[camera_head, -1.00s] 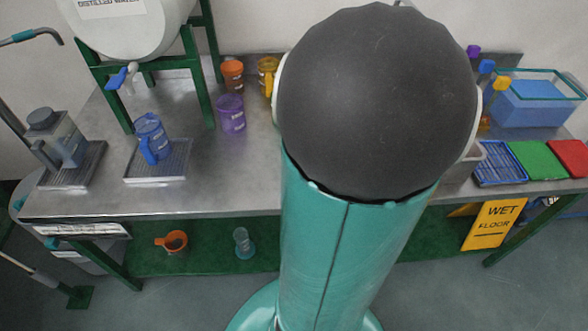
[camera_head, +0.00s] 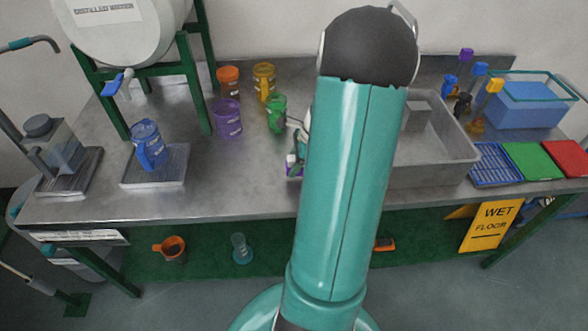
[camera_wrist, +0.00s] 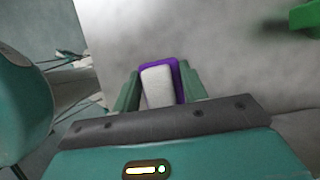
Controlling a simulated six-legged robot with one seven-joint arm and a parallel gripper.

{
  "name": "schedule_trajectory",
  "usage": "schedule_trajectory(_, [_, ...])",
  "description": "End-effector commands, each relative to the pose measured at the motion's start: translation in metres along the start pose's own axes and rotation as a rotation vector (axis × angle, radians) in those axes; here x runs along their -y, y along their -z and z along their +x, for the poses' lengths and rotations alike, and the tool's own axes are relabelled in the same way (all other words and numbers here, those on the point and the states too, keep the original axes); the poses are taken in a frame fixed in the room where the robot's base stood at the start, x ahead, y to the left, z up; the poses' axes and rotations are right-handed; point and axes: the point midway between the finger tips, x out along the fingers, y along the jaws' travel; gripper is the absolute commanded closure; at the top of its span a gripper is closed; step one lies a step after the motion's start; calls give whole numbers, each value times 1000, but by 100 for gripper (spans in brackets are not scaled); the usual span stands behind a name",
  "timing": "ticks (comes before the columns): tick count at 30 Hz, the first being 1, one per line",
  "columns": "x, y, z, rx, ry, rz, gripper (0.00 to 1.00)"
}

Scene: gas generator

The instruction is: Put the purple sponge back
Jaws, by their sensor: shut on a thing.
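The purple sponge (camera_wrist: 158,86) has a whitish face with a purple rim and sits between the fingers of my gripper (camera_wrist: 159,92) in the wrist view. My gripper is shut on it. In the head view, a small purple part of the sponge (camera_head: 290,160) shows at the left edge of my arm, above the front part of the metal table (camera_head: 235,178). Most of my gripper is hidden behind my arm there. In the wrist view, the grey tabletop (camera_wrist: 225,50) lies beyond the sponge. I cannot tell whether the sponge touches it.
Green (camera_head: 276,112), purple (camera_head: 228,118), orange (camera_head: 228,82) and yellow (camera_head: 264,80) cups stand left of my arm. A metal basin (camera_head: 437,173) is on the right. Beside it are a blue rack (camera_head: 494,163) and green (camera_head: 533,160) and red (camera_head: 571,158) pads.

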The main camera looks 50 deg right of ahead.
Motion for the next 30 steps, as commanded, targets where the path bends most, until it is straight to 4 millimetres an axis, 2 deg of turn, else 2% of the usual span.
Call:
schedule_trajectory(3, [0, 7, 18, 2, -4, 2, 79])
schedule_trajectory(6, [0, 11, 28, 2, -2, 1, 79])
schedule_trajectory(17, [0, 13, 32, 0, -1, 0, 79])
schedule_trajectory(18, [0, 13, 31, 0, -1, 0, 51])
schedule_trajectory(21, [0, 13, 31, 0, -1, 0, 36])
schedule_trajectory(30, [0, 12, 30, 0, 0, -1, 36])
